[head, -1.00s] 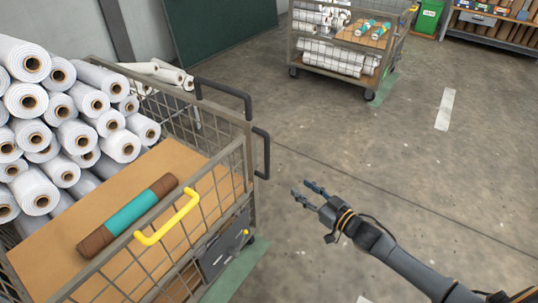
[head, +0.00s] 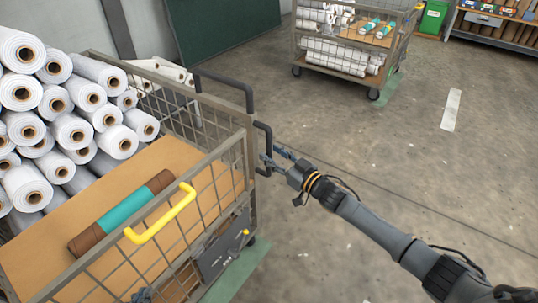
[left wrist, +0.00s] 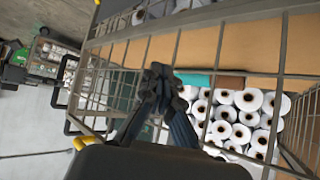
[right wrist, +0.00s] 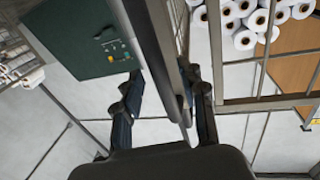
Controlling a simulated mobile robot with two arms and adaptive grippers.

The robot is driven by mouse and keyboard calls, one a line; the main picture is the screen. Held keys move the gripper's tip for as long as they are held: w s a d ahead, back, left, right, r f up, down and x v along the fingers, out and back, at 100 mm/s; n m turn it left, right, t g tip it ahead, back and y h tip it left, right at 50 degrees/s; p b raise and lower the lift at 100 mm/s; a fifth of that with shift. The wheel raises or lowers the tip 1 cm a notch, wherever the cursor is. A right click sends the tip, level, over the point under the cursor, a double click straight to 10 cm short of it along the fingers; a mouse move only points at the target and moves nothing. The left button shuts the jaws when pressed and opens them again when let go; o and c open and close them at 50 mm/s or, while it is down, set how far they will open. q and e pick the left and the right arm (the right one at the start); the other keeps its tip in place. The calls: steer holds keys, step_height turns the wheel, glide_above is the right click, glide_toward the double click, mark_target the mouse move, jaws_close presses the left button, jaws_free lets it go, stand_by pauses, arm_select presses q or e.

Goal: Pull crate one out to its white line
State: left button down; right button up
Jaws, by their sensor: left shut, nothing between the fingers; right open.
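A wire-mesh cage crate (head: 190,85) on the left holds white rolls (head: 70,130) and a brown-and-teal roll (head: 122,213). No label shows whether it is crate one. Black handles stick out of its end; my open right gripper (head: 273,160) is at the lower handle (head: 265,140). In the right wrist view a dark bar (right wrist: 150,40) runs between my right fingers (right wrist: 168,95); contact is unclear. My left gripper (left wrist: 160,85) is shut and empty beside the mesh side; its tip shows at the head view's bottom edge. A white line (head: 451,110) lies on the floor further right.
A yellow handle (head: 163,215) is on the crate's near side. A second cage cart (head: 345,45) stands at the back on a green floor strip. A green bin (head: 432,17) and shelves (head: 495,28) are behind. The middle floor is clear.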

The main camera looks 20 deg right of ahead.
arm_select(q)
steer(key=shift+w+d+r+t, duration=0.2)
steer(key=shift+w+r+t, duration=0.2)
steer(key=shift+w+r, duration=0.1)
steer(key=shift+w+d+r+t, duration=0.2)
steer(key=shift+w+r+t, duration=0.2)
steer(key=shift+w+r, duration=0.1)
arm_select(e)
steer(key=shift+x, duration=1.05)
steer(key=shift+c, duration=0.4)
jaws_close()
